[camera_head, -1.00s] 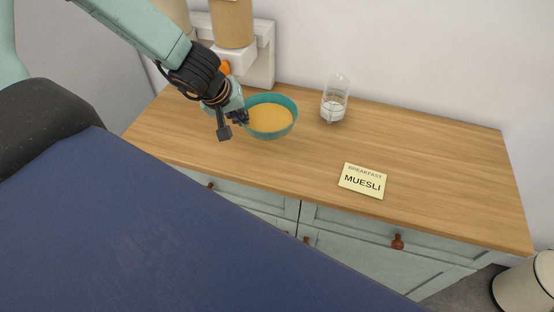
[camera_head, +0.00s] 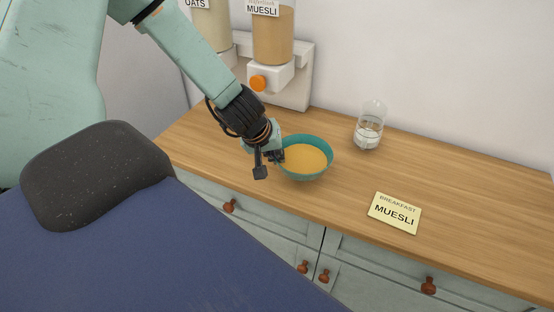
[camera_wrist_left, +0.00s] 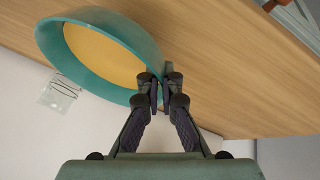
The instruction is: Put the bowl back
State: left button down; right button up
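The teal bowl (camera_head: 322,168) is full of yellow-tan muesli and is upright at the counter, in front of the dispensers. In the left wrist view the bowl (camera_wrist_left: 130,33) fills the upper left. My left gripper (camera_head: 268,161) is at the bowl's left rim. In the left wrist view the fingertips (camera_wrist_left: 160,88) are close together, with the rim between them. I cannot tell whether the bowl's base touches the counter. My right gripper is not in view.
A muesli dispenser (camera_head: 273,35) and an oats dispenser (camera_head: 212,25) stand behind. The counter right of the bowl is mostly clear. Drawers (camera_head: 260,225) are below.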

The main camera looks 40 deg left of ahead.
pick_arm(q)
jog(key=f+b, duration=0.1)
jog(key=f, duration=0.1)
jog(key=a+f+b, duration=0.1)
jog(key=shift+f, duration=0.35)
jog(key=shift+w+d, duration=0.15)
jog(key=shift+d, duration=0.05)
jog(key=shift+d+r, duration=0.25)
jog(key=shift+d, duration=0.05)
jog(key=c, duration=2)
grip_release()
jog(key=shift+s+a+f, duration=0.2)
jog(key=shift+a+f, duration=0.1)
jog(key=shift+o, duration=0.6)
jog(key=o, duration=0.3)
jog(key=shift+w+d, duration=0.1)
jog(key=shift+w, duration=0.05)
jog(key=shift+o, duration=0.3)
jog(key=shift+d+r, duration=0.1)
jog(key=shift+d, duration=0.05)
